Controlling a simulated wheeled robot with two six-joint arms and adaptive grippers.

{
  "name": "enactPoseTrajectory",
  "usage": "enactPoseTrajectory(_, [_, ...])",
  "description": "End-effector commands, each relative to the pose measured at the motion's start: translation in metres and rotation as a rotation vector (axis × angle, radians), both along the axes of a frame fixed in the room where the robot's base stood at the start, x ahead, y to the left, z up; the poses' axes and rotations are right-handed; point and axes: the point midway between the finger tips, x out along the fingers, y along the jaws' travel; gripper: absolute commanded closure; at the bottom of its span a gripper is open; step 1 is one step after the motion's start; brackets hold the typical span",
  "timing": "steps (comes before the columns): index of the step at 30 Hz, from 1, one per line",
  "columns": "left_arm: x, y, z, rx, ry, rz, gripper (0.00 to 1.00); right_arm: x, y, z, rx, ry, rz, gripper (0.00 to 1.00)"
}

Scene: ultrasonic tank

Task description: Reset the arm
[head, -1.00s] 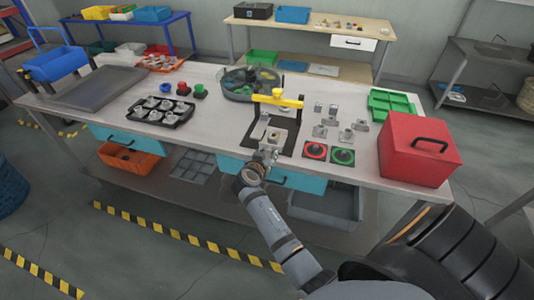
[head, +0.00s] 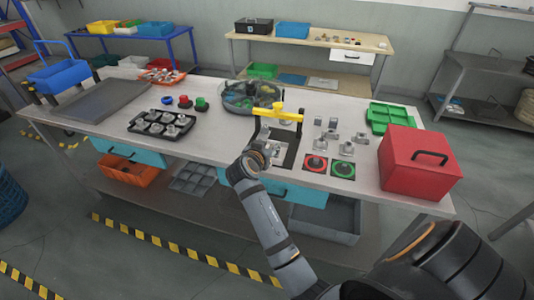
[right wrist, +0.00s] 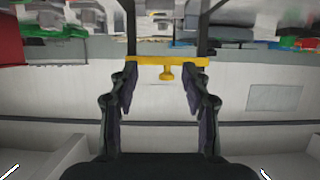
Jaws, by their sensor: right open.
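My right gripper (head: 264,147) is at the table's front edge, in front of the black fixture with a yellow crossbar (head: 279,113). In the right wrist view the two dark fingers (right wrist: 160,98) stand apart with nothing between them. The yellow crossbar (right wrist: 168,61) with its knob shows beyond the fingertips, between two dark uprights. In the head view my arm and gripper hide part of the fixture's base. My left gripper is in neither view.
The worktable (head: 225,140) holds a black parts tray (head: 161,124), a round divided tank (head: 250,97), small metal parts (head: 330,136), red (head: 315,164) and green (head: 343,169) pads, a green tray (head: 389,116) and a red box (head: 417,163). A grey bin (head: 325,217) sits below.

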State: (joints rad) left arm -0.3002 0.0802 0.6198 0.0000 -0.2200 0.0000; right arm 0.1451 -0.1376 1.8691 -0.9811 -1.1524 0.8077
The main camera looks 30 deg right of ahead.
Motion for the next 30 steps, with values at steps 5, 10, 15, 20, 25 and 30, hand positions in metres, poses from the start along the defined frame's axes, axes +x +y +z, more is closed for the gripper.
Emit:
enactPoseTrajectory(5, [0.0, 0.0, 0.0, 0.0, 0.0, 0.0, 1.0, 0.0, 0.0, 0.0, 0.0, 0.0, 0.0, 0.52])
enactPoseTrajectory(10, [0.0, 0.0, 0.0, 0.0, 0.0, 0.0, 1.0, 0.0, 0.0, 0.0, 0.0, 0.0, 0.0, 0.52])
enactPoseTrajectory(15, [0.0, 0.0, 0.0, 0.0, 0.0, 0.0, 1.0, -0.007, -0.001, -0.008, 0.007, 0.025, 0.007, 0.52])
enactPoseTrajectory(20, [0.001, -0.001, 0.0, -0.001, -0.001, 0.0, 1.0, -0.065, 0.003, -0.063, 0.074, 0.244, 0.115, 0.52])
enactPoseTrajectory(25, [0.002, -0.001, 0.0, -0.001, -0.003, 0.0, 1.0, -0.136, 0.026, -0.108, 0.15, 0.496, 0.324, 0.52])
enactPoseTrajectory(30, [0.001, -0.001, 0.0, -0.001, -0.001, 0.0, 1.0, -0.19, 0.054, -0.127, 0.201, 0.667, 0.526, 0.52])
